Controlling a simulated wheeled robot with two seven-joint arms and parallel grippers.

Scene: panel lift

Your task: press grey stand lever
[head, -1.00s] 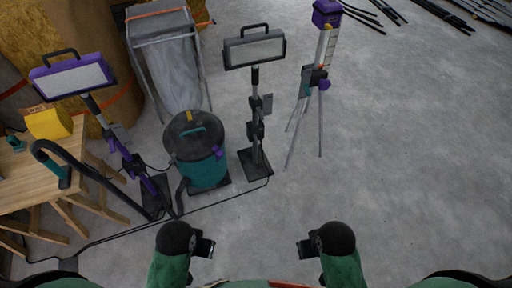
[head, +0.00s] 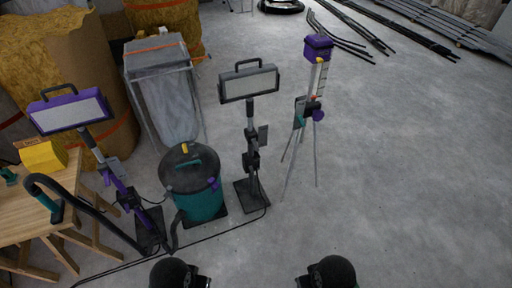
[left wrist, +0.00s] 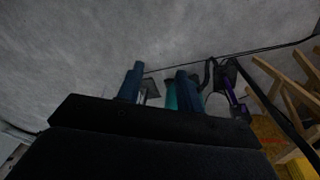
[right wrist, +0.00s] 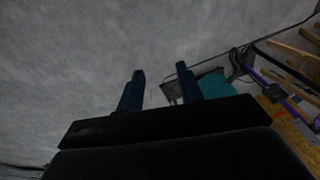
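The grey stand is a work light with a grey-framed lamp head (head: 249,82) on a dark upright pole (head: 250,117). Black clamp parts (head: 251,160) sit midway down the pole, with a grey plate (head: 263,138) at its right. Its square base (head: 251,195) is on the floor. The lever is too small to make out. My left gripper (head: 208,282) and right gripper (head: 299,282) are at the bottom of the head view, apart from the stand. The left wrist view (left wrist: 160,86) and right wrist view (right wrist: 160,84) show both with fingers apart and empty.
A purple lamp stand (head: 128,192) and a teal vacuum (head: 200,204) stand left of the grey stand. A purple-topped tripod (head: 317,112) stands to its right. A wooden workbench (head: 40,212) is at far left. Cable (head: 215,234) crosses the floor.

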